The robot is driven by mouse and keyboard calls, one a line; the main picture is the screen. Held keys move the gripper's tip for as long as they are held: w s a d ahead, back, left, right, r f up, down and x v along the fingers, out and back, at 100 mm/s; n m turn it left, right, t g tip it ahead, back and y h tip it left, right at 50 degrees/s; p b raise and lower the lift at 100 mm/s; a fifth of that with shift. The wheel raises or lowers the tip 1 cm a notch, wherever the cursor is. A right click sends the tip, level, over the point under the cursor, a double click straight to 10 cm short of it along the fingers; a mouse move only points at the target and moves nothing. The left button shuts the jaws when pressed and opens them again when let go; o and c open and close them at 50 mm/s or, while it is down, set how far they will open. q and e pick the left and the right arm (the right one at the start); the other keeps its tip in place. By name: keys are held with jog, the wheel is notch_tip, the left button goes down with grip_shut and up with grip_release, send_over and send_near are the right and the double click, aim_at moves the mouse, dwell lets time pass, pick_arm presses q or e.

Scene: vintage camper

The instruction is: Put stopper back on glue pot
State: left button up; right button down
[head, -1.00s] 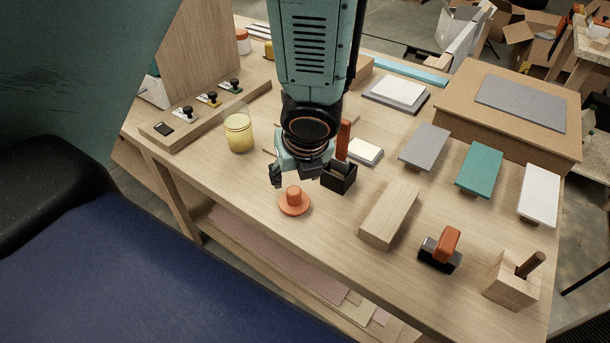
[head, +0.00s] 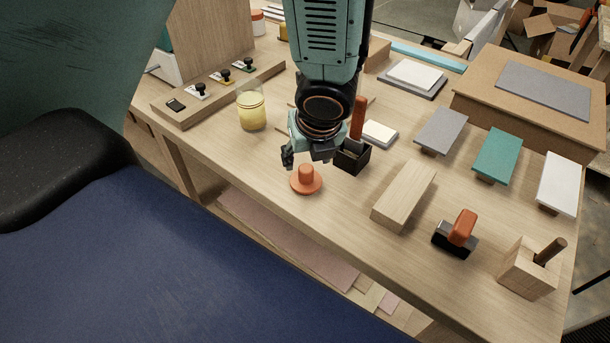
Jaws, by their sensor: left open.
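The orange stopper (head: 305,181), a knob on a wide round flange, sits upright on the workbench near its front edge. The glue pot (head: 251,112) is a clear glass jar with yellow contents, standing behind and left of the stopper. No lid shows on it. My left gripper (head: 305,155) is open and points down just behind the stopper in the picture, with nothing seen between its fingers. Whether a finger touches the stopper I cannot tell. My right gripper is out of view.
A small dark box (head: 352,158) with an orange-handled tool stands close right of my left gripper. A wooden block (head: 404,195) and an orange-handled stamp (head: 457,233) lie further right.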

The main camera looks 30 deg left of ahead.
aim_at(306, 168)
pick_arm(q)
jog(key=b+x, duration=0.2)
jog(key=x, duration=0.1)
jog(key=b+x, duration=0.1)
jog(key=shift+s+d+f+b, duration=0.3)
jog(key=shift+f+b, duration=0.05)
jog(key=shift+w+a+f+b, duration=0.25)
jog(key=shift+f+b, duration=0.05)
jog(key=shift+f, duration=0.1)
jog(key=shift+s+r, duration=0.1)
jog(key=shift+r, duration=0.05)
jog(key=shift+c, duration=0.2)
jog(key=c, duration=1)
notch_tip(306, 168, up, 10)
jog(key=p, duration=0.8)
